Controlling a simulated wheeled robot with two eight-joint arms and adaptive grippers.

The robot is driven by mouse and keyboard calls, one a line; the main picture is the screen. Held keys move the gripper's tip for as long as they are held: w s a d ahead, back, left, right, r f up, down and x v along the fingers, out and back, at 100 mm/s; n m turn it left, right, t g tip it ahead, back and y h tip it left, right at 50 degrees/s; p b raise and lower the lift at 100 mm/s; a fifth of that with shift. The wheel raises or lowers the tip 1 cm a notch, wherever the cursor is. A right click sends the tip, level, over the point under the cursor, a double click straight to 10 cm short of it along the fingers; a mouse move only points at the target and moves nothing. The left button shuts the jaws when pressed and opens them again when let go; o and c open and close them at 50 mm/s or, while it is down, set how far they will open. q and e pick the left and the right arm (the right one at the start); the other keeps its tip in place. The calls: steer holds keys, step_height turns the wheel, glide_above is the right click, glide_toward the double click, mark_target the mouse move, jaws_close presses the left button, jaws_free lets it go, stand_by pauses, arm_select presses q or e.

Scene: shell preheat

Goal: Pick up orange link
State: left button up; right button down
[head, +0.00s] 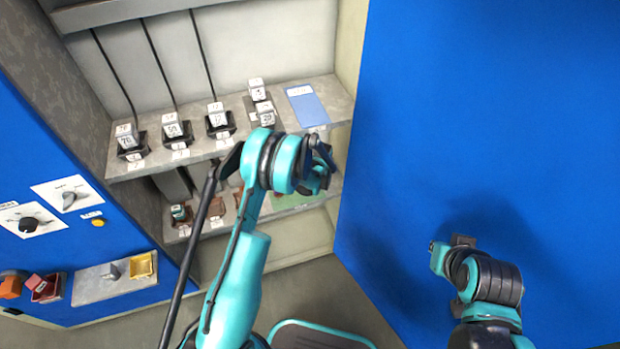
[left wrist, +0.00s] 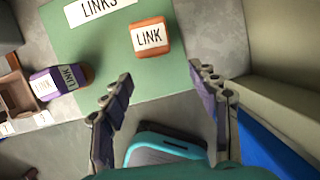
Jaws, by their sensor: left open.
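The orange link (left wrist: 150,37) is a small block with a white label reading LINK. In the left wrist view it sits on a green mat (left wrist: 188,100) marked LINKS. My left gripper (left wrist: 160,75) is open and empty, its two fingers apart, with the link beyond the fingertips, between their lines. In the head view my left gripper (head: 322,165) is over the right end of the lower shelf and hides the orange link. My right arm's end (head: 455,255) is by the blue panel, and its fingers are not clear.
A purple link (left wrist: 60,78) lies at the mat's left edge, near a brown divided holder (left wrist: 14,88). The upper shelf (head: 190,155) holds several labelled blocks above the lower shelf. A pale wall or ledge (left wrist: 265,110) stands close to the right finger.

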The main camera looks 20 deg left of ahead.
arm_select(q)
steer(key=w+a, duration=0.1)
steer(key=w+a+b, duration=0.1)
steer(key=w, duration=0.1)
steer(key=shift+w+f, duration=0.1)
steer(key=shift+w, duration=0.2)
steer(key=shift+b+x, duration=0.5)
steer(key=shift+x, duration=0.9)
jaws_close()
